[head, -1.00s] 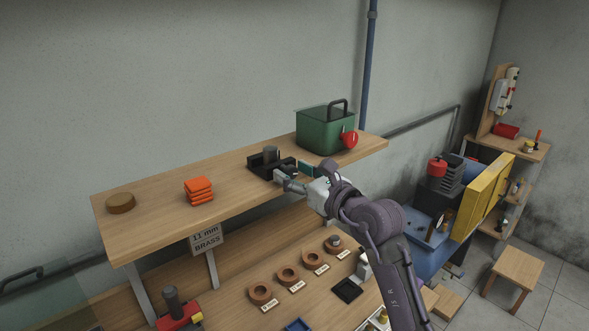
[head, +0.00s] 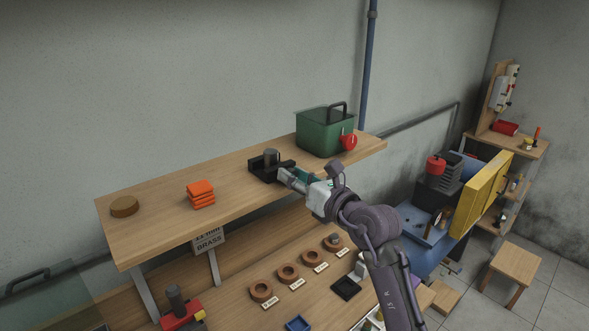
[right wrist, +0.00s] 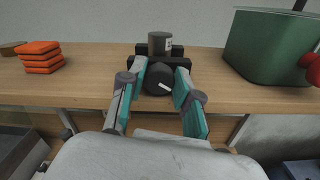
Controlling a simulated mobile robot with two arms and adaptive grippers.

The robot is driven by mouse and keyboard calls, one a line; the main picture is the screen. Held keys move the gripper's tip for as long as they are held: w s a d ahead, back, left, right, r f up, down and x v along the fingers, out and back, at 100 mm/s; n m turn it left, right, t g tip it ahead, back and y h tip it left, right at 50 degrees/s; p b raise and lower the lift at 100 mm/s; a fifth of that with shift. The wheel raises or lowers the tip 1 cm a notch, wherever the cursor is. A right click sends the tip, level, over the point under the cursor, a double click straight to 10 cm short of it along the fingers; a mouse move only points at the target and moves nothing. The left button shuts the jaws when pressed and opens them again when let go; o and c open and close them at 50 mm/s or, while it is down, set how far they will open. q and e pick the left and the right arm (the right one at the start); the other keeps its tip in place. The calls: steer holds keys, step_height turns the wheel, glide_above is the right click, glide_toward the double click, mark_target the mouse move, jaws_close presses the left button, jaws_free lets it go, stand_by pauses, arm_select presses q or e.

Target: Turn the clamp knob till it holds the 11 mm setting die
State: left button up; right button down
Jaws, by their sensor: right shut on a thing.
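A black clamp (head: 260,172) stands on the wooden shelf, and a dark grey cylinder, the setting die (head: 271,156), sits upright in it. In the right wrist view the die (right wrist: 160,42) stands between the clamp's black jaws (right wrist: 143,63); whether both jaws touch it I cannot tell. The clamp's round black knob (right wrist: 158,81) faces me with a white mark pointing to the lower right. My right gripper (head: 288,178) is at the front of the clamp, its teal-padded fingers on either side of the knob and shut on it. My left gripper is not in view.
A green box (head: 325,132) with a red part stands right of the clamp. Orange blocks (head: 201,194) and a brown disc (head: 124,206) lie to the left on the shelf (head: 160,191). Below, several wooden rings (head: 288,272) line the bench. A sign reading brass hangs under the shelf.

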steer(key=c, duration=0.8)
jaws_free()
steer(key=shift+c, duration=0.2)
steer(key=v, duration=1.2)
